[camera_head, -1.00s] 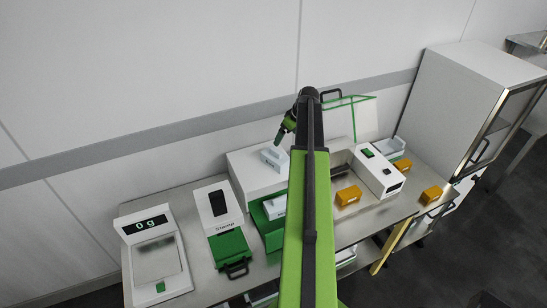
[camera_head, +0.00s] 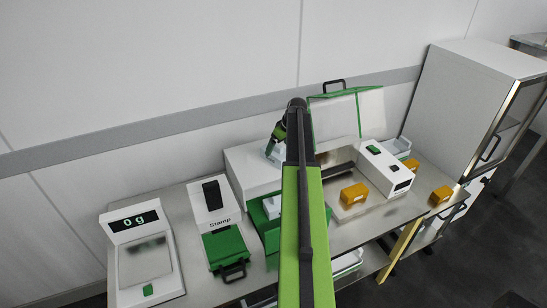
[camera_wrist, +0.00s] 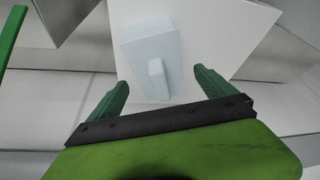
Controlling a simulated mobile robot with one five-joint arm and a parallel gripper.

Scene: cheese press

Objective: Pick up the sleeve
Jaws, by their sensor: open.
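A pale blue-white piece with a raised grip, which looks like the sleeve (camera_wrist: 150,42), sits on top of a white box (camera_head: 246,178). In the head view the sleeve (camera_head: 273,153) is partly hidden by my arm and gripper. My gripper (camera_head: 271,147) is open just above it. In the wrist view the two green fingers of my gripper (camera_wrist: 159,82) are spread apart, and the raised grip lies between them in the picture. I see no finger contact, and the exact height gap is unclear.
A scale reading 0 g (camera_head: 143,262) and a stamp device (camera_head: 211,204) stand on the left. A green-framed lid (camera_head: 362,113) stands open behind. An orange block (camera_head: 354,193) sits to the right, before a tall white cabinet (camera_head: 463,100). The wall is close behind the box.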

